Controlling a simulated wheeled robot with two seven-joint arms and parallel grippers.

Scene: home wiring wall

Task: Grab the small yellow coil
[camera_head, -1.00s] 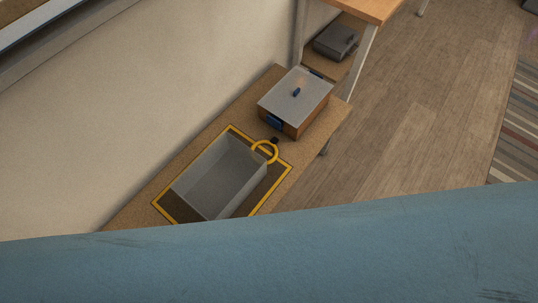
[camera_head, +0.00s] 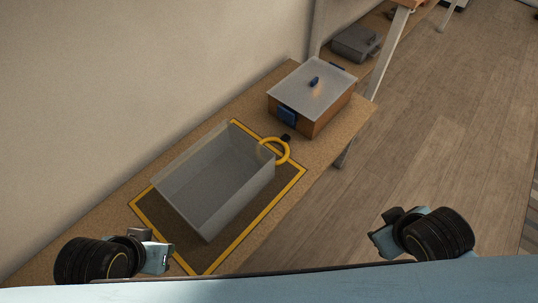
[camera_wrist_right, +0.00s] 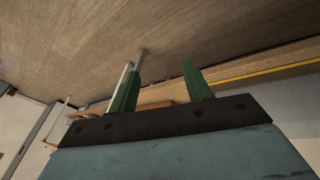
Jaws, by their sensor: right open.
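The small yellow coil (camera_head: 287,151) is a ring at the far right corner of a grey open bin (camera_head: 212,238) in the head view. Part of the ring overlaps the bin's corner in the picture. I cannot tell whether it touches the bin. My right gripper (camera_wrist_right: 160,86) shows in the right wrist view with its two green fingers apart and nothing between them. That view does not show the coil.
The bin stands on a dark mat with a yellow border (camera_head: 294,182) on a narrow bench (camera_head: 340,118) along the wall. A lidded wooden box (camera_head: 320,88) with blue latches stands beyond the coil. A grey case (camera_head: 356,43) lies farther back. Wooden floor is clear on the right.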

